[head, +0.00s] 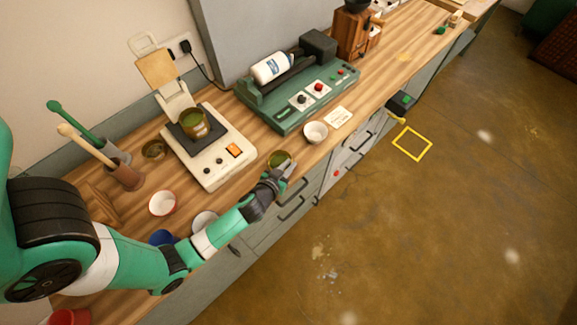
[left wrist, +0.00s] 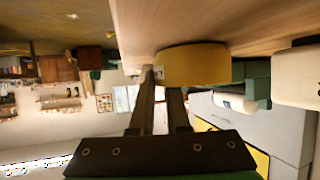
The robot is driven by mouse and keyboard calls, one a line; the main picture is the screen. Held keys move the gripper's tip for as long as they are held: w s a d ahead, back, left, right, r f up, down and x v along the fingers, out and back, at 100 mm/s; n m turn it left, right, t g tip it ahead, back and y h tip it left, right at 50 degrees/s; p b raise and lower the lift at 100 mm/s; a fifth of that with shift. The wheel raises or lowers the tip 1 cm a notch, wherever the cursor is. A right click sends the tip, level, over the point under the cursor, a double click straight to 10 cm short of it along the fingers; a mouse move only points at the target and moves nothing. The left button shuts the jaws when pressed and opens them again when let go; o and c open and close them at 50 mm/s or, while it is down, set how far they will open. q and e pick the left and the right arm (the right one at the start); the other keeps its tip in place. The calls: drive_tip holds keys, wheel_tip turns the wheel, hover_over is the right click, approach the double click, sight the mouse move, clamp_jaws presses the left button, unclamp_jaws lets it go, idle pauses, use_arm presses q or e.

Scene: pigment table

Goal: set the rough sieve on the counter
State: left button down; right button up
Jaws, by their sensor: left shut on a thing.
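My left gripper (head: 283,172) is shut on a round, brass-coloured sieve (head: 279,158) with a green inside, at the front edge of the wooden counter (head: 262,143). The left wrist view, which is upside down, shows the sieve's yellow wall (left wrist: 192,65) at the tips of my left fingers (left wrist: 158,78), close against the counter (left wrist: 215,22). I cannot tell whether a small gap is left under it. A similar brass sieve (head: 196,126) with green in it stands on the cream machine. My right gripper is not in view.
The cream machine (head: 215,160) with its raised lid stands behind and left. A white bowl (head: 315,132) stands to the right, before the green roller machine (head: 300,100). A red-rimmed bowl (head: 162,202) and another white bowl (head: 204,221) are to the left. Drawers lie below the edge.

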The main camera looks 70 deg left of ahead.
use_arm(q)
drive_tip(key=shift+f, duration=0.1)
drive_tip(key=c, duration=0.9)
unclamp_jaws()
drive_tip(key=shift+s+d+r, duration=0.1)
drive_tip(key=shift+r, duration=0.15)
drive_tip(key=v, duration=1.1)
drive_tip(key=shift+s+d+r+p, duration=0.15)
drive_tip(key=shift+s+p, duration=0.15)
